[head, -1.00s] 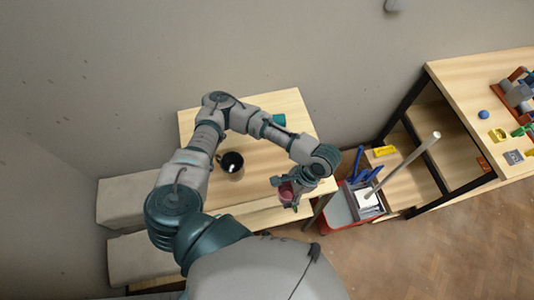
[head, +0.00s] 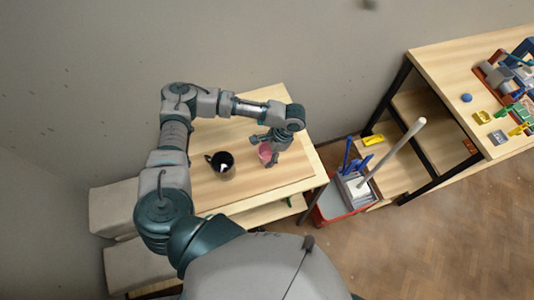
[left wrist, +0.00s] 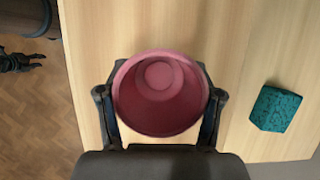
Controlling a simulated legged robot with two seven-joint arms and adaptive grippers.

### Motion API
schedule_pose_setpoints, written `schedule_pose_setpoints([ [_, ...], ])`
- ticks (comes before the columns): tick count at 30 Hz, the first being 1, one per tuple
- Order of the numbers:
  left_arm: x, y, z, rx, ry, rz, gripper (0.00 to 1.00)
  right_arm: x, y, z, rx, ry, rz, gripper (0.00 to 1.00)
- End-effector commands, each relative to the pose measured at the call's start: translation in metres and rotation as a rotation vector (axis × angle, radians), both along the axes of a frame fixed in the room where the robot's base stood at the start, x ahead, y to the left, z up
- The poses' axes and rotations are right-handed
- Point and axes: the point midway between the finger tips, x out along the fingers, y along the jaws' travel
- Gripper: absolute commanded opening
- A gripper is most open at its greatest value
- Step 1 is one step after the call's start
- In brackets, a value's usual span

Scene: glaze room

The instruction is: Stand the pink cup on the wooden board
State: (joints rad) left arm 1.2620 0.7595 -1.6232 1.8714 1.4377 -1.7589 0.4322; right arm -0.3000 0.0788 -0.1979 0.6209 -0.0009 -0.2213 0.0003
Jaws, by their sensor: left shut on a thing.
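The pink cup (head: 265,153) is between the fingers of my left gripper (head: 268,150), over the right part of the wooden table. In the left wrist view the gripper (left wrist: 160,105) is shut on the cup (left wrist: 160,110), one finger on each side. The cup's open mouth faces that camera and its inside looks empty. I cannot tell whether its base touches the surface below.
A black mug (head: 222,165) stands left of the cup. A teal sponge (left wrist: 275,108) lies on the wood, right of the cup in the wrist view.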

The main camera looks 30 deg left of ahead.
Motion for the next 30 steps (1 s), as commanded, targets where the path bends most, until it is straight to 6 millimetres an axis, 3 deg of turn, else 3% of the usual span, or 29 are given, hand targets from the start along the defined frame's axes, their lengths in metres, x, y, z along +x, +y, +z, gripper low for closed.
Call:
schedule_pose_setpoints([
  [5, 0.000, 0.000, 0.000, -0.001, -0.001, 0.000, 0.12, 0.000, 0.001, 0.000, 0.001, -0.001, 0.001, 0.40],
  [6, 0.000, 0.000, 0.000, -0.001, -0.001, 0.000, 0.70, 0.000, 0.001, 0.001, 0.001, -0.001, 0.001, 0.40],
  [9, 0.000, -0.001, 0.000, -0.001, -0.001, 0.000, 0.91, 0.000, 0.001, 0.000, 0.001, -0.001, 0.002, 0.40],
  [20, 0.001, -0.001, 0.002, 0.000, -0.002, 0.001, 0.91, 0.000, 0.001, 0.000, 0.001, -0.001, 0.002, 0.40],
  [25, 0.008, -0.008, 0.023, -0.003, -0.004, 0.000, 0.91, -0.001, 0.001, 0.000, 0.001, -0.001, 0.002, 0.40],
  [30, 0.020, -0.018, 0.059, -0.002, -0.005, 0.001, 0.91, -0.001, 0.001, -0.001, 0.001, 0.000, 0.002, 0.40],
])
